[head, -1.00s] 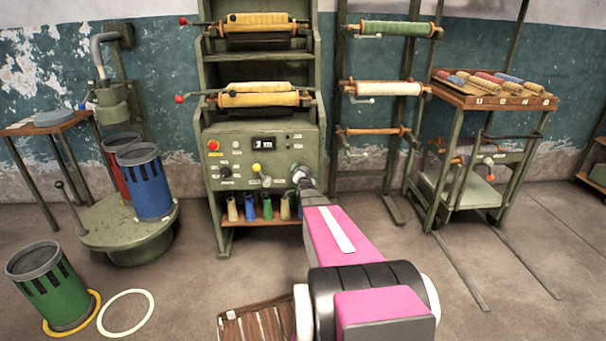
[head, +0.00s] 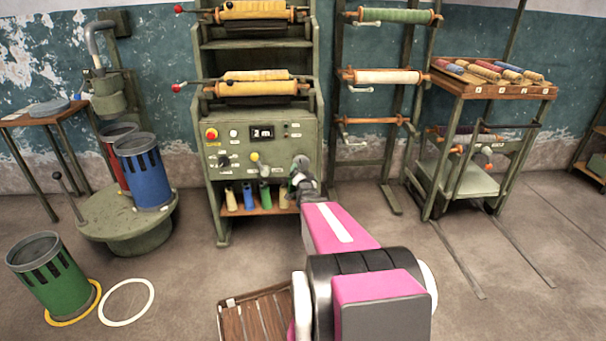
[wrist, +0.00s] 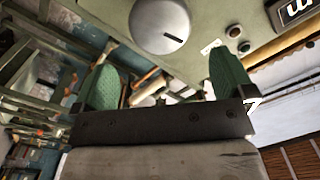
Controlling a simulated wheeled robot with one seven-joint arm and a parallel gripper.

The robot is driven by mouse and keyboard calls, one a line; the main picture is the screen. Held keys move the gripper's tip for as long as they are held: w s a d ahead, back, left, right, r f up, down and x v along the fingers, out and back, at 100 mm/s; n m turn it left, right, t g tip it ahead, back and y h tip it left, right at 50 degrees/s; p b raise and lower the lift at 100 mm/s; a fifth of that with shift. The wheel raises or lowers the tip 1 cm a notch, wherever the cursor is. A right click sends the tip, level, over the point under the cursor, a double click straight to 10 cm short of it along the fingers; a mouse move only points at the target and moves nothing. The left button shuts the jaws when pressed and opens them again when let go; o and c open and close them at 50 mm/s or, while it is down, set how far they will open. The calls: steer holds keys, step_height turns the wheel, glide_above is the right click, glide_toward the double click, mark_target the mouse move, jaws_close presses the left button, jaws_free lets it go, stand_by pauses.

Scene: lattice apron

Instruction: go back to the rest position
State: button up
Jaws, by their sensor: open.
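My gripper (wrist: 164,84) is open in the wrist view, with its two green fingertips spread apart and nothing between them. A round silver knob (wrist: 160,26) with a dark mark sits on the machine's panel just beyond the fingertips, apart from them in the picture. In the head view my pink arm reaches forward to the right side of the green machine's control panel (head: 290,145). The gripper end there is small and partly hidden by my own wrist. A lit display (head: 262,132) sits on the panel.
Blue drum (head: 148,178) and red drum (head: 112,170) stand on a round green base at left. A tilted green drum (head: 50,275) is near a white floor ring (head: 126,302). A wooden slatted piece (head: 256,318) lies below. Floor at right is mostly clear.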

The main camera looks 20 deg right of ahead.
steer(key=s+a+f+n+g+y, duration=0.2)
steer(key=s+a+n+g, duration=0.15)
steer(key=a, duration=0.25)
steer(key=s+a+f+n+g+y, duration=0.2)
steer(key=s+a+g, duration=0.2)
steer(key=a, duration=0.2)
steer(key=s+a+n+g, duration=0.2)
steer(key=s+a+g, duration=0.2)
steer(key=s, duration=0.4)
steer(key=s+a+r+n+g+y, duration=0.1)
steer(key=s+a+n+g, duration=0.2)
steer(key=s, duration=0.6)
steer(key=a+g, duration=0.2)
steer(key=g, duration=0.1)
